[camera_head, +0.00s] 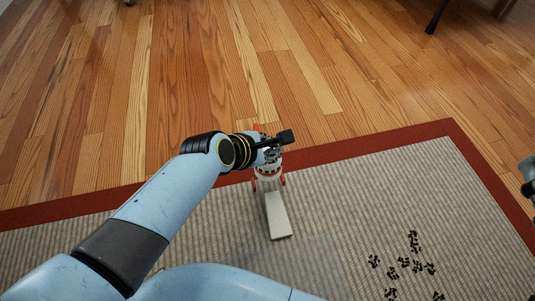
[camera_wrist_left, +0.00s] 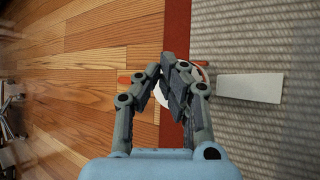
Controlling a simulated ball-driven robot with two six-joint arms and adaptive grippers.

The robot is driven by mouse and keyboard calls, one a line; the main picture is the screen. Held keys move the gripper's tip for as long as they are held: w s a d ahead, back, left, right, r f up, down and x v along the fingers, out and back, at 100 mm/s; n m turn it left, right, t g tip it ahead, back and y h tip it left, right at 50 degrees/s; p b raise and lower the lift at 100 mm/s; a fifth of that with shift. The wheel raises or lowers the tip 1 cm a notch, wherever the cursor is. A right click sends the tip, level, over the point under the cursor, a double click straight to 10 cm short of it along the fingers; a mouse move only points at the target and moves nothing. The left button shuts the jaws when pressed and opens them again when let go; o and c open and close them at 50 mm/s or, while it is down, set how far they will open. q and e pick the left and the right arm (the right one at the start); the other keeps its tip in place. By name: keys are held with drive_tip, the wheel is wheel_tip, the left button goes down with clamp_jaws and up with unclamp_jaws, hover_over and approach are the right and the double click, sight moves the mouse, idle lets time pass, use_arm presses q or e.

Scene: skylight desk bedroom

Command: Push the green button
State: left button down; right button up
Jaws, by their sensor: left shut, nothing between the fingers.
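No green button shows in either view. A round white thing with orange-red parts (camera_head: 268,173) stands on the rug near its red border, partly hidden under my left gripper; I cannot tell if it bears the button. My left gripper (camera_head: 279,143) is over it in the head view. In the left wrist view, the fingers (camera_wrist_left: 169,72) are shut and empty, in front of the white thing (camera_wrist_left: 160,96), and hide its middle. Contact cannot be told. At the right edge of the head view, a grey and black part (camera_head: 528,178) may be my right gripper; its jaws cannot be read.
A flat white slab (camera_head: 278,215) lies on the ribbed rug (camera_head: 450,185) beside the white thing. Several small black pieces (camera_head: 403,264) are scattered on the rug at lower right. Bare wooden floor (camera_head: 150,90) is clear beyond. A dark furniture leg (camera_head: 436,16) stands at the back right.

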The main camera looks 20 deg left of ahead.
use_arm(q)
drive_tip(key=shift+f, duration=0.1)
idle(0.5)
drive_tip(key=shift+f, duration=0.3)
drive_tip(key=shift+f, duration=0.3)
idle(0.4)
drive_tip(key=shift+w+r+p, duration=0.1)
drive_tip(key=shift+r+p, duration=0.55)
drive_tip(key=shift+r, duration=0.2)
